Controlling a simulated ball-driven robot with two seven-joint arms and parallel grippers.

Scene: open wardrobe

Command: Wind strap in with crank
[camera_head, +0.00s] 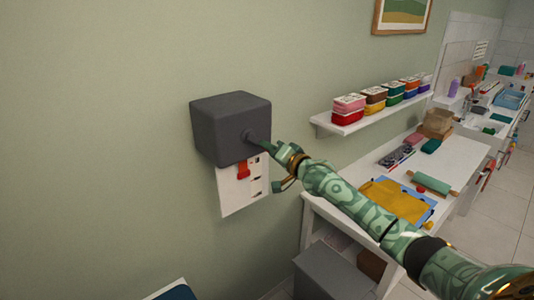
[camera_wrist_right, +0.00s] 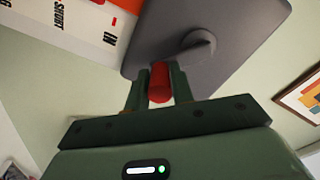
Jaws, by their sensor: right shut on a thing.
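A dark grey box (camera_head: 230,128) is fixed to the green wall, with a round hub (camera_head: 247,135) on its face. My right gripper (camera_head: 265,145) reaches the box's face near the hub. In the right wrist view its two green fingers are shut on a red cylindrical crank handle (camera_wrist_right: 159,84), beside the grey hub (camera_wrist_right: 199,49). My left gripper is not in view.
The white printed card (camera_head: 240,192) hangs below the box. A wall shelf (camera_head: 340,127) with several coloured containers is to the right. Below it stands a white table (camera_head: 465,158) with a rolling pin (camera_head: 431,183) and a yellow sheet. The wall left of the box is clear.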

